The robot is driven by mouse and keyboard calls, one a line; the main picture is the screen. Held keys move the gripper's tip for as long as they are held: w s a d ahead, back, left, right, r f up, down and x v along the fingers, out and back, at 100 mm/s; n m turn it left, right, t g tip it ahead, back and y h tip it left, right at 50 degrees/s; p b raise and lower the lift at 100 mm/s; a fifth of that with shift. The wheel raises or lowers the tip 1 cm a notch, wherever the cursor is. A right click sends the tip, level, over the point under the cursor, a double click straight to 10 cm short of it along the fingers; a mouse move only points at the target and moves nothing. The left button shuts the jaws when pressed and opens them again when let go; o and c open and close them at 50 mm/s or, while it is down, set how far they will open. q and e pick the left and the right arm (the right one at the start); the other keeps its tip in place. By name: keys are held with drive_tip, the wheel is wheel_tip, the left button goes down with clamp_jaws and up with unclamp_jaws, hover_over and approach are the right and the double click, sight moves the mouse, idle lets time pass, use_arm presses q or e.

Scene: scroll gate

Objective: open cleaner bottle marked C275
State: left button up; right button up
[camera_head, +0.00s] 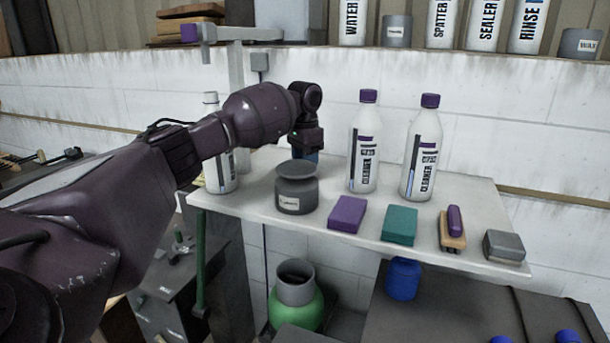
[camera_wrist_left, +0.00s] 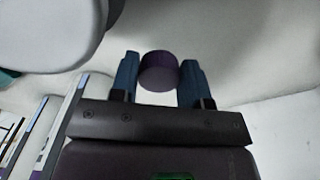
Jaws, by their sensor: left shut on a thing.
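My left gripper (camera_head: 305,157) is low over the white shelf table, behind the grey tin. In the left wrist view its blue fingers (camera_wrist_left: 160,78) are shut on a purple cap (camera_wrist_left: 159,70), with no bottle visible under it. At the left stands a white bottle (camera_head: 221,172), partly behind my arm; its bare pale neck shows no purple cap and its label is mostly hidden. Two upright cleaner bottles with purple caps stand to the right, a middle one (camera_head: 365,148) and a right one (camera_head: 421,155). I cannot read their numbers surely. My right gripper is not in view.
The grey tin (camera_head: 296,195) stands at the front of the white table (camera_head: 472,190). A purple block (camera_head: 347,214), a teal block (camera_head: 399,225), a brush (camera_head: 453,230) and a grey block (camera_head: 504,246) lie along the front edge. A grey post stands behind my arm.

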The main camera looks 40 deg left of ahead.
use_arm(q)
drive_tip(key=shift+f, duration=2.15)
drive_tip(key=shift+f, duration=0.1)
drive_tip(key=o, duration=1)
drive_tip(key=shift+o, duration=0.2)
wheel_tip(320, 180, up, 12)
drive_tip(key=shift+s+r+b, duration=0.1)
drive_tip(key=shift+b, duration=0.45)
